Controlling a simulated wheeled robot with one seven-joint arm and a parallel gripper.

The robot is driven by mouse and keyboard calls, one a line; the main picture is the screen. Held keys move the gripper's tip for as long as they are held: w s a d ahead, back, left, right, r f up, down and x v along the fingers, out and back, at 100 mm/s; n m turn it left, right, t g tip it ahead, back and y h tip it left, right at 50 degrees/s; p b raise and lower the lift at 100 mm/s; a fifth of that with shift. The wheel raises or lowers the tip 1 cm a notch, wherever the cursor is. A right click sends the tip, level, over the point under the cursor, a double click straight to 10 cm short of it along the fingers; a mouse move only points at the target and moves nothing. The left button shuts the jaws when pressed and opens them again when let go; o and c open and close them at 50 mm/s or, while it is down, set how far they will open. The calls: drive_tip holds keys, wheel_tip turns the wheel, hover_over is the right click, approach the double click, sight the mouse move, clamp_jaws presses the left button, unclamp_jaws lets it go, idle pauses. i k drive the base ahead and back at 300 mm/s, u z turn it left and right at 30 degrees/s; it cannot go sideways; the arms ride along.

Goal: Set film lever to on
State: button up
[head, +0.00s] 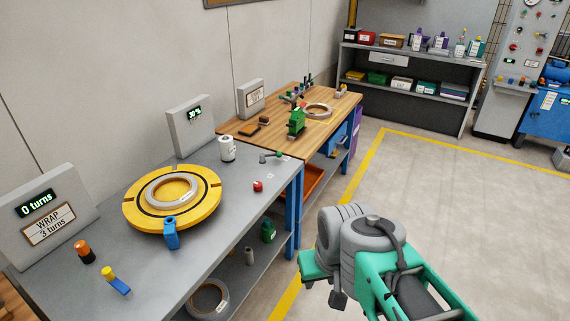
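Another lever, blue with a yellow knob (108,272), lies at the bench's near left. A yellow turntable (136,218) with a grey ring (157,198) on it sits between them, with a blue block at its front rim. My arm's green and grey end part is at the lower right, off the bench and apart from both levers. No gripper fingers can be made out.
A display (65,215) reads "0 turns" above a "WRAP 3 turns" card. An orange-black knob (85,251) and a red button (258,186) are on the bench. A wooden bench (270,140) adjoins behind. The floor (450,200) to the right is clear.

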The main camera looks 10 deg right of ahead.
sight(279, 154)
drive_tip(key=z, duration=0.7)
drive_tip(key=i, duration=1.5)
drive_tip(key=u, duration=0.65)
drive_tip(key=i, duration=0.6)
drive_tip(key=u, duration=0.55)
